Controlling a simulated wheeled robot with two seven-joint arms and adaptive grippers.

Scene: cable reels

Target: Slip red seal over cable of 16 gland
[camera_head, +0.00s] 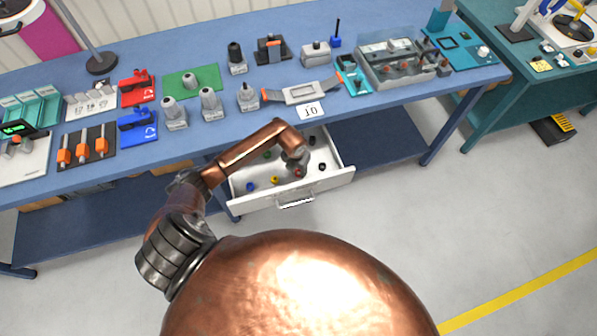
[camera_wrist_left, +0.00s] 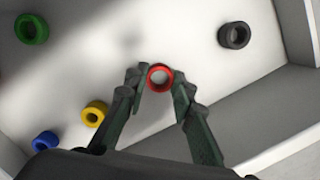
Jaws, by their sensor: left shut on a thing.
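The red seal (camera_wrist_left: 160,67) is a small ring between the two fingertips of my left gripper (camera_wrist_left: 159,82), which is shut on it. In the head view this gripper (camera_head: 296,163) is low inside the open drawer (camera_head: 340,177), and the seal is mostly hidden there. Whether the seal touches the drawer floor I cannot tell. Several grey glands stand on the blue workbench: a left one (camera_head: 174,115), a middle one (camera_head: 210,105) and a right one (camera_head: 247,97). Their size marks are too small to read, so I cannot tell which is 16. My right gripper is out of view.
In the drawer lie a green ring (camera_wrist_left: 31,29), a black ring (camera_wrist_left: 234,35), a yellow ring (camera_wrist_left: 94,114) and a blue ring (camera_wrist_left: 45,142). A green mat (camera_head: 192,82), a blue holder (camera_head: 138,127) and a white number card (camera_head: 309,111) crowd the bench above the drawer.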

